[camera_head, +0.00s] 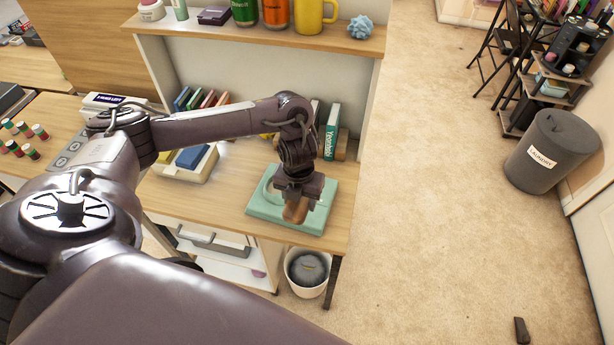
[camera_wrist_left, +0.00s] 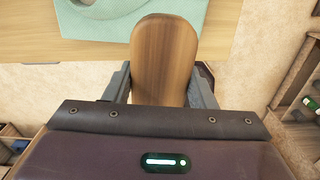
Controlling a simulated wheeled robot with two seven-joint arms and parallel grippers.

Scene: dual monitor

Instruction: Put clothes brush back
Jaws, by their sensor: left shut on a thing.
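My left gripper (camera_head: 297,203) is over the front right part of the desk, above a pale green tray (camera_head: 262,208). It is shut on the clothes brush (camera_head: 296,211), whose brown wooden back shows below the fingers. In the left wrist view the brush (camera_wrist_left: 165,58) stands between the two fingers of the gripper (camera_wrist_left: 160,88), with its rounded wooden end pointing up in the picture. The tray (camera_wrist_left: 215,30) shows behind it there. Any bristles are hidden, and I cannot tell whether the brush touches the tray. My right gripper is not in view.
The desk (camera_head: 215,200) has a shelf (camera_head: 270,38) above it with cans and a yellow mug (camera_head: 310,15). Books (camera_head: 331,132) stand behind the tray. A white bin (camera_head: 307,272) is on the floor below.

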